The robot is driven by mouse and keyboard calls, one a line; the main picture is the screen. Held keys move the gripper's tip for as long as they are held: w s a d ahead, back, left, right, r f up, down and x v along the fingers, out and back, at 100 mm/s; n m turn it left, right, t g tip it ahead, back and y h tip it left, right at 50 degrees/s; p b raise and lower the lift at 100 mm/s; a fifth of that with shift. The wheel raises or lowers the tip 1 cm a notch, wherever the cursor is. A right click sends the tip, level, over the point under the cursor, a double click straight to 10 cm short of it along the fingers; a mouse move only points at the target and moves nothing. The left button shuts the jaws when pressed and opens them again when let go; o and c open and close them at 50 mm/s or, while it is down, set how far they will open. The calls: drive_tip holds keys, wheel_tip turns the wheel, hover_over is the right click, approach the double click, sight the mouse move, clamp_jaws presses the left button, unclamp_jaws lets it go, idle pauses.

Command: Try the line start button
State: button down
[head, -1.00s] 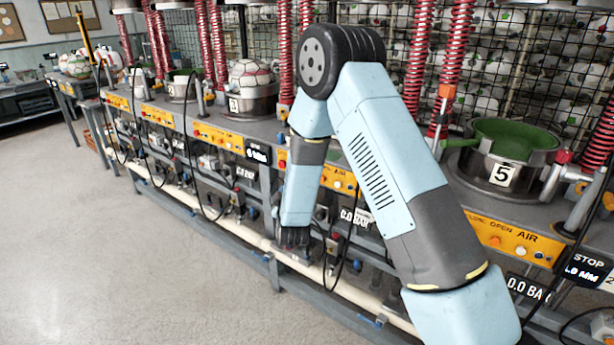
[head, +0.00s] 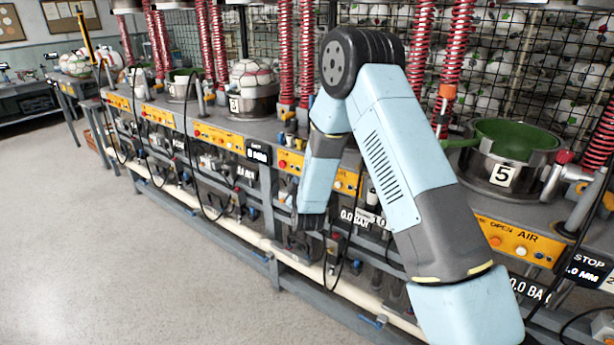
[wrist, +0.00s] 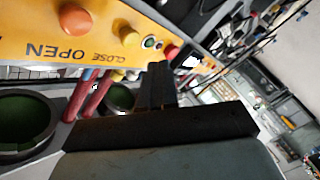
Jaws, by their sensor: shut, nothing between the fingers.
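My gripper (wrist: 158,78) is shut and empty, its dark fingers close together in the wrist view. In the head view its dark end (head: 308,222) hangs in front of the press line, below the orange panel edge. In the wrist view an orange control panel (wrist: 45,30) marked OPEN and CLOSE lies beyond the fingers. It carries a large orange button (wrist: 76,18), a smaller orange button (wrist: 130,37), a small green-and-white button (wrist: 150,42) and a red button (wrist: 170,52). The fingertips appear near the red button; contact cannot be told. No start label is readable.
The press bench (head: 225,128) runs across the head view with red springs (head: 209,45) and hanging black cables. A green-lined mould (head: 512,140) marked 5 stands right. A mesh cage (head: 575,60) of balls stands behind. Open floor (head: 110,260) lies at left.

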drive_tip(key=shift+w+d, duration=0.65)
drive_tip(key=shift+w, duration=0.25)
drive_tip(key=shift+w+d, duration=0.1)
drive_tip(key=shift+w, duration=0.05)
idle(1.4)
drive_tip(key=shift+w+d+r, duration=0.1)
drive_tip(key=shift+w+d, duration=0.05)
drive_tip(key=shift+w, duration=0.05)
drive_tip(key=shift+w+d, duration=0.35)
idle(1.1)
idle(0.3)
drive_tip(key=shift+s+a, duration=0.55)
drive_tip(key=shift+s, duration=0.15)
drive_tip(key=shift+s+a, duration=0.1)
drive_tip(key=s+a, duration=0.1)
drive_tip(key=s, duration=0.1)
drive_tip(key=s+a, duration=0.1)
drive_tip(key=a, duration=0.1)
drive_tip(key=shift+s, duration=0.35)
